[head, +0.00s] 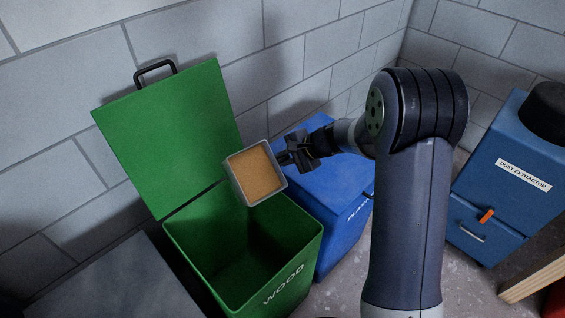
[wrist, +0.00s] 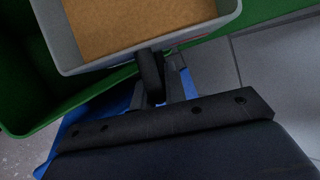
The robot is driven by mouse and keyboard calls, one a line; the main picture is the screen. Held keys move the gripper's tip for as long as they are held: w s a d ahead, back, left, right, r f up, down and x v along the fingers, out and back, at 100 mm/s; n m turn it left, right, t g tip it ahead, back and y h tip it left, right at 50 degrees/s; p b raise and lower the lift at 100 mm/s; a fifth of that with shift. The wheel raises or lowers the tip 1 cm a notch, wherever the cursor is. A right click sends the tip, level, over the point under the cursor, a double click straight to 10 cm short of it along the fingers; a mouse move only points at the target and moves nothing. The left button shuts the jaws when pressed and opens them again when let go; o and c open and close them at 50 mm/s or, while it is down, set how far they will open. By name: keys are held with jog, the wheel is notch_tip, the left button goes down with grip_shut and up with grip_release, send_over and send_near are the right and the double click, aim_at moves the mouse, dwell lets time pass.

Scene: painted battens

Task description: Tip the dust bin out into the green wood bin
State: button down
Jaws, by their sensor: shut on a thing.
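The dust bin (head: 256,175) is a small grey open box filled with tan dust. It is held above the right side of the green wood bin's opening, with its open top showing to the camera. The green wood bin (head: 290,252) has its lid (head: 165,135) raised against the wall, and its visible inside looks dark and empty. My gripper (head: 291,152) is shut on the dust bin at its right side. In the wrist view the dust bin (wrist: 68,50) fills the top, with dust in it, and my gripper (wrist: 160,78) meets its near wall. The grip itself is partly hidden.
A blue bin (head: 325,180) with a shut lid stands right of the green bin, under my gripper. A blue dust extractor (head: 485,195) stands at the right. A grey block wall (head: 225,30) is close behind. A grey surface (head: 110,280) lies at lower left.

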jog(key=shift+s+d+f+n+t+y+b, duration=0.2)
jog(key=shift+t+y+b, duration=0.3)
jog(key=shift+b, duration=2.15)
jog(key=shift+s+d+f+n+t+y+b, duration=0.15)
jog(key=shift+f+t+y+b, duration=0.3)
jog(key=shift+b, duration=2.25)
jog(key=shift+s+d+f+n+t+y+b, duration=0.15)
jog(key=shift+t+y+b, duration=0.35)
jog(key=shift+b, duration=2.15)
jog(key=y+b, duration=0.1)
jog(key=b, duration=0.5)
jog(key=s+d+n+t+y+b, duration=0.1)
jog(key=b, duration=0.5)
jog(key=shift+s+f+t+y+b, duration=0.1)
jog(key=shift+f+t+y+b, duration=0.15)
jog(key=shift+y+b, duration=0.1)
jog(key=b, duration=0.2)
jog(key=shift+s+d+f+t+y+b, duration=0.1)
jog(key=shift+s+f+t+y+b, duration=0.1)
jog(key=shift+t+y+b, duration=0.2)
jog(key=s+d+n+y, duration=0.1)
jog(key=y, duration=0.1)
jog(key=s+d+r+n+t+y, duration=0.1)
jog(key=n+y, duration=0.1)
jog(key=s+d+n+y, duration=0.1)
jog(key=s+n+y, duration=0.1)
jog(key=y, duration=0.1)
jog(key=shift+d+r, duration=0.1)
jog(key=shift+r, duration=0.05)
